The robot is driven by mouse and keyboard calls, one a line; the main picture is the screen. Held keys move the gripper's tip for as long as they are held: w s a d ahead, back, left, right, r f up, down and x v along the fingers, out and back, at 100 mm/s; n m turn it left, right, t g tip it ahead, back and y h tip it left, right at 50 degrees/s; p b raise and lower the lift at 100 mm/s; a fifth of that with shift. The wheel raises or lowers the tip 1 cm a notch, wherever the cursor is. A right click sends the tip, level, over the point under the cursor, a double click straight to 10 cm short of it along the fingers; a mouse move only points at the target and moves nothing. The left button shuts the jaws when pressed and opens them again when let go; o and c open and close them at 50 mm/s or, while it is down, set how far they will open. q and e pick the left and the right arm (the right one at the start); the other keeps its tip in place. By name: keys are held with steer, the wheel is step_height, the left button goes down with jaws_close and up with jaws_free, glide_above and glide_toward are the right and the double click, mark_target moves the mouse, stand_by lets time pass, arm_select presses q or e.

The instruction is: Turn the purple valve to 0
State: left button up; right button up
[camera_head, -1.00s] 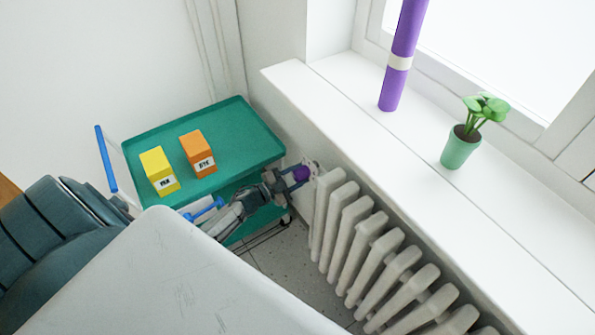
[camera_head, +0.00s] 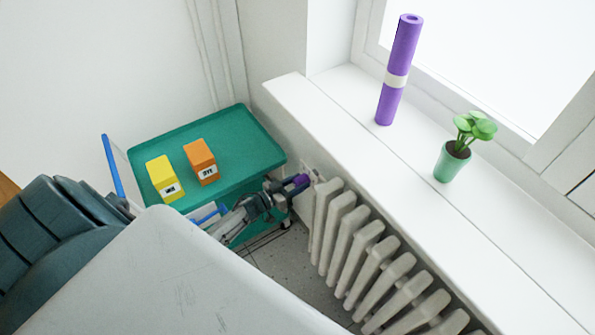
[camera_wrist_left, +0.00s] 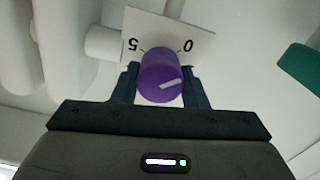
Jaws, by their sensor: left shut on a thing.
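My left gripper (camera_head: 284,188) reaches the valve from the left. In the left wrist view my left gripper (camera_wrist_left: 160,88) has one finger on each side of the knob and is shut on it. My right gripper is not in view.
The white radiator (camera_head: 375,248) runs along the wall below the white sill (camera_head: 385,150). A green trolley (camera_head: 225,140) with a yellow box (camera_head: 163,177) and an orange box (camera_head: 201,160) stands left of the valve. A purple roll (camera_head: 398,75) and a potted plant (camera_head: 450,160) stand on the sill.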

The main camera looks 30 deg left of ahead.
arm_select(q)
steer(key=shift+n, duration=0.8)
steer(key=o, duration=1)
steer(key=shift+c, duration=0.2)
steer(key=shift+s+a, duration=0.1)
steer(key=v, duration=1)
steer(key=shift+s+b, duration=0.25)
steer(key=shift+b, duration=0.15)
steer(key=shift+a+f, duration=0.1)
